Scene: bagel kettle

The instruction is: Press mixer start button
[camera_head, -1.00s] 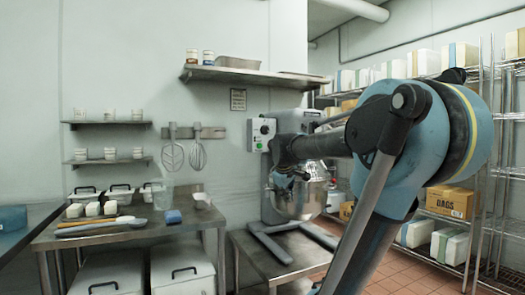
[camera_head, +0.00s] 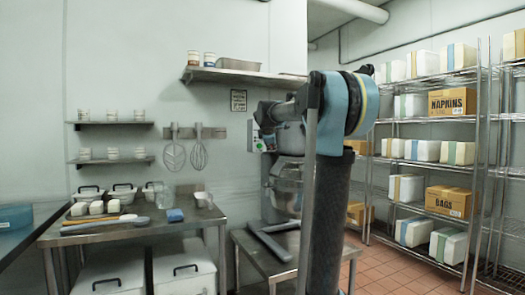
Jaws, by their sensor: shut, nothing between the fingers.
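The mixer (camera_head: 284,180) stands on a low metal table, partly hidden behind my arm. Its grey control box (camera_head: 257,146) faces the room at the mixer's upper left. A green button and a red button show on the box; their labels are too small to read. My gripper (camera_head: 263,121) is the dark end of the arm, in front of the top of the control box. It is shut and empty. Its fingertips are small and dark, and I cannot tell whether they touch the box. The steel bowl is partly covered by my arm.
A wall shelf (camera_head: 225,74) with cans and a pan hangs above the mixer. Whisks (camera_head: 199,153) hang on the wall to the left. A steel table (camera_head: 125,234) holds containers and utensils. Wire racks (camera_head: 478,160) with boxes stand right. Tiled floor (camera_head: 385,262) lies open between.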

